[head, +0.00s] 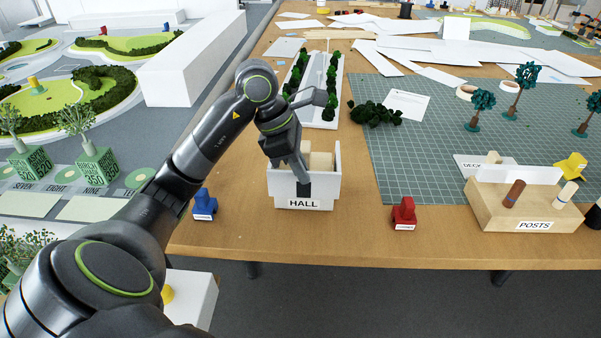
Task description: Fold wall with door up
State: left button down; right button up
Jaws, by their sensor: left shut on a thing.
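The small white hall model (331,190) stands near the front edge of the wooden table, with a "HALL" label at its front. Its front wall with the dark door (304,189) faces me and looks about upright; its exact tilt is hard to tell. Wooden blocks (322,160) show inside, behind this wall. My left gripper (302,178) comes down from above at the middle of the front wall, just over the door, and is shut on that wall. The fingers hide part of the wall's top edge. My right gripper is out of view.
A wooden "POSTS" holder (488,213) stands at the right. A white strip with hedges (316,85) lies behind. The green cutting mat (420,150) has some bare space.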

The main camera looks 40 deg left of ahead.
pick_arm(q)
jog(key=c, duration=1.6)
grip_release()
jog(key=shift+o, duration=0.2)
